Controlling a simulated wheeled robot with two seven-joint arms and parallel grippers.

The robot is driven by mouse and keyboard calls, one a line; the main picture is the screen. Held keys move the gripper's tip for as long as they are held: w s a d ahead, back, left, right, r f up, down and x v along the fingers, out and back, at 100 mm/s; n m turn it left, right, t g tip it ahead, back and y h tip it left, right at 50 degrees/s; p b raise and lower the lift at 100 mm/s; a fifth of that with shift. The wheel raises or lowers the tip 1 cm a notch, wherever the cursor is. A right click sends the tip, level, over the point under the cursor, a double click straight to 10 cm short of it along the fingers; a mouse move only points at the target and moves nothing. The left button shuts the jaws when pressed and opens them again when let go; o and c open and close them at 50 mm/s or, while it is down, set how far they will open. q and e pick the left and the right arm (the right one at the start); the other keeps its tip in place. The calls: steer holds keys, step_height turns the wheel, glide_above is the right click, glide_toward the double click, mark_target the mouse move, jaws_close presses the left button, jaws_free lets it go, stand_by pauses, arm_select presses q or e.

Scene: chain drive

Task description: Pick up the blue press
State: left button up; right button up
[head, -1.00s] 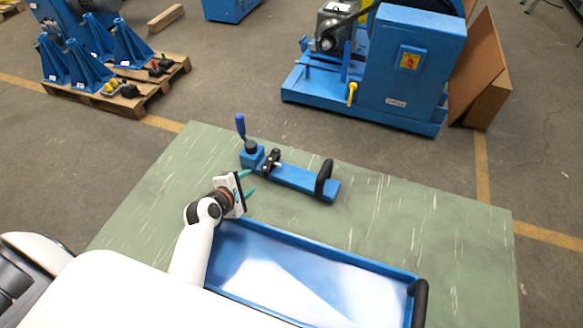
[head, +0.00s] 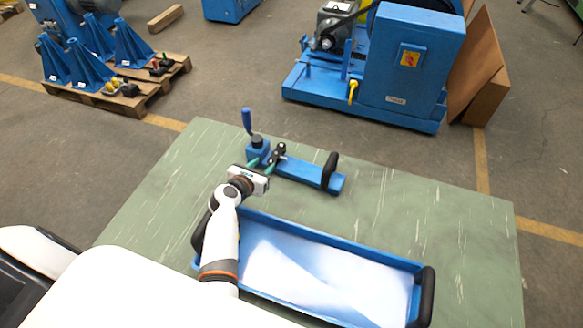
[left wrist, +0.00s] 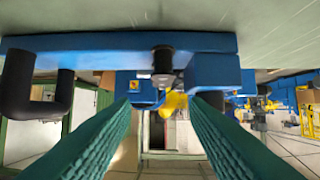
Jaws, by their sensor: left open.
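The blue press (head: 305,172) lies on the green table, with a flat blue bar, a black handle at its right end, and a block with a blue-knobbed lever at its left end. My left gripper (head: 262,164) is open and close to the press's left part, its teal fingers pointing at it. In the left wrist view, the press bar (left wrist: 110,42) runs across the top, with the press block (left wrist: 212,74) near the right fingertip. The teal fingers (left wrist: 166,103) are spread apart with nothing held between them. Whether they touch the press is unclear. My right gripper is not in view.
A blue tray (head: 330,243) with black handles sits on the green table (head: 440,210) in front of the press, below my left arm. The table's right side is clear. Blue machinery (head: 410,70) and a loaded pallet (head: 110,98) stand on the floor beyond.

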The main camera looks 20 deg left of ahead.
mark_target(276, 152)
arm_select(q)
steer(key=x, duration=0.1)
steer(key=b+x, duration=0.1)
steer(key=x, duration=0.1)
steer(key=shift+w+f, duration=0.15)
steer(key=shift+f, duration=0.25)
steer(key=shift+w+b, duration=0.35)
steer(key=shift+b, duration=0.05)
steer(key=shift+w+f+b, duration=0.15)
steer(key=shift+w+b, duration=0.15)
steer(key=shift+b, duration=0.2)
steer(key=b+x, duration=0.4)
steer(key=shift+w+a+f, duration=0.1)
steer(key=shift+w+a, duration=0.05)
steer(key=shift+w, duration=0.1)
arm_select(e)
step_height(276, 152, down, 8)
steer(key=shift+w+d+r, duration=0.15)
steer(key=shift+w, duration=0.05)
arm_select(q)
steer(key=shift+s, duration=0.1)
jaws_close()
